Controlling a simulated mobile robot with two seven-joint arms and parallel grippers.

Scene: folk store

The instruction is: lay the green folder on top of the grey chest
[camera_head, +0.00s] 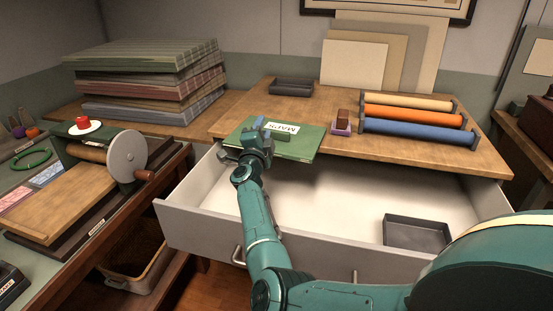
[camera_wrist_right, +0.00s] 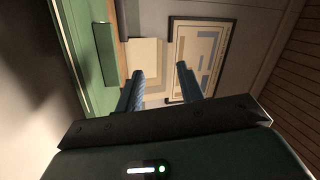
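The green folder (camera_head: 300,146), with a white label reading "MAPS", lies across the front edge of the grey chest's wooden top (camera_head: 420,147). Its near part juts over the chest's open drawer (camera_head: 212,225). My right gripper (camera_head: 257,138) is at the folder's near left side, by the strip. In the right wrist view its two fingers (camera_wrist_right: 160,82) stand apart with nothing visible between them, and the folder (camera_wrist_right: 80,45) is to their left. Whether they touch it I cannot tell. My left gripper is not in view.
Orange, blue and cream rolls (camera_head: 415,115) lie on the chest top at the right. A dark tray (camera_head: 415,232) sits in the drawer. Stacked cloths (camera_head: 150,75) stand left.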

